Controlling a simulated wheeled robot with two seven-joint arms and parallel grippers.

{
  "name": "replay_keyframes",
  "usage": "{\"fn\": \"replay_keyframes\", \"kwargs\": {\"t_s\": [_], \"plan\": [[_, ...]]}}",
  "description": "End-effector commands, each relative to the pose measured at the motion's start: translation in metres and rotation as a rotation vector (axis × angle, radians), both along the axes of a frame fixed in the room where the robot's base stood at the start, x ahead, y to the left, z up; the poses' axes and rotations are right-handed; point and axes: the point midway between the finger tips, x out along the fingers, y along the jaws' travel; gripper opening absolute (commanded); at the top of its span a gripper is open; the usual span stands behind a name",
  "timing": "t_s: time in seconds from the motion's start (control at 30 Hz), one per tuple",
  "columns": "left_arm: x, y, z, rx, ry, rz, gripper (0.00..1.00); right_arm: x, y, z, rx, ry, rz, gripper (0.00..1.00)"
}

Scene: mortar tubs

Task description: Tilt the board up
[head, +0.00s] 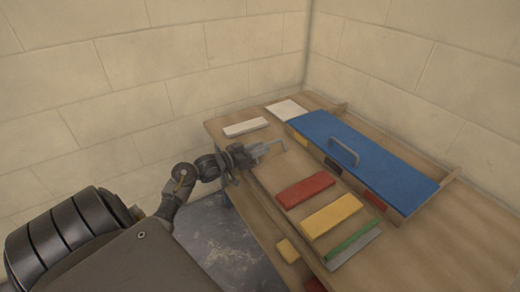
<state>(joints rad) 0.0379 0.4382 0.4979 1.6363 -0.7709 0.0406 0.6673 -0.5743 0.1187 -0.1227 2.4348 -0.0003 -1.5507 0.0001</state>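A blue board (375,165) with a grey bar handle (343,151) on top lies over a shallow wooden frame on the right of the wooden table. Dark, yellow and red pieces show along its near edge. My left gripper (262,152) is at the left part of the table, beside a thin grey bracket-like shape, left of the blue board and apart from it. Whether its fingers are open or shut is too small to tell. My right gripper is not in view.
Red (305,189), yellow (331,216) and green (352,243) slabs lie on the table (280,222) before the board. White slabs (246,127) lie at the back left. A yellow block (288,251) sits lower at the front. Block walls (150,80) stand behind.

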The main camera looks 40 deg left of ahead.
Motion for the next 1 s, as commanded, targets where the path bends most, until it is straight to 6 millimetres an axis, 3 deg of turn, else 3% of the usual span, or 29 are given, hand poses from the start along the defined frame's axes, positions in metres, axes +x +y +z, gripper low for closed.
{"fn": "replay_keyframes", "kwargs": {"t_s": [0.37,0.6,1.0], "plan": [[0.0053,-0.0018,-0.0001,0.001,0.001,0.000,0.33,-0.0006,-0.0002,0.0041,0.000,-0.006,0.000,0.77],[0.0051,-0.0013,0.0000,0.001,0.001,0.001,0.01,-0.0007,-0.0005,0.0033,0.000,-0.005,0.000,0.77],[0.0095,-0.0023,0.0042,0.008,-0.003,0.000,0.00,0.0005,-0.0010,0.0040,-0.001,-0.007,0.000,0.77]]}}
